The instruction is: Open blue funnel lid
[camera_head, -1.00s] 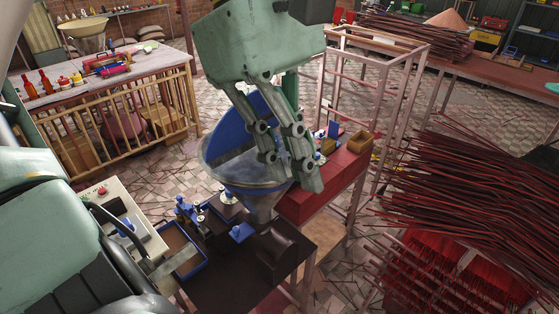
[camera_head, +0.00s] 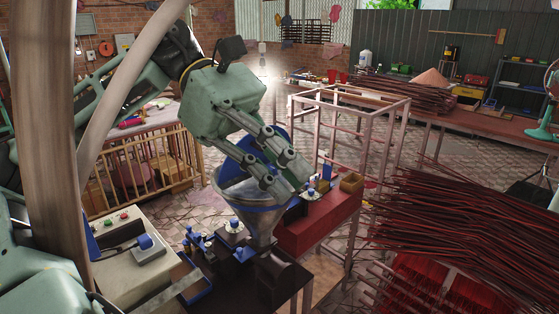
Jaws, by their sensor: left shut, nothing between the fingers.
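The metal funnel (camera_head: 261,220) stands on the extruder on the dark bench, with a blue rim around its mouth. The blue lid (camera_head: 238,150) is raised and tilted up at the funnel's far side, partly hidden behind my gripper. My left gripper (camera_head: 292,184) reaches in from the upper left. Its fingers are shut and empty, and they lie in front of the lid and over the right part of the funnel mouth. I cannot tell whether they touch the lid or rim. My right gripper is not visible.
A red machine (camera_head: 316,218) stands just right of the funnel. A pale control box (camera_head: 122,262) is at the left. A pink metal frame (camera_head: 372,150) stands behind, and bundles of red sticks (camera_head: 460,225) fill the right. Tiled floor shows between them.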

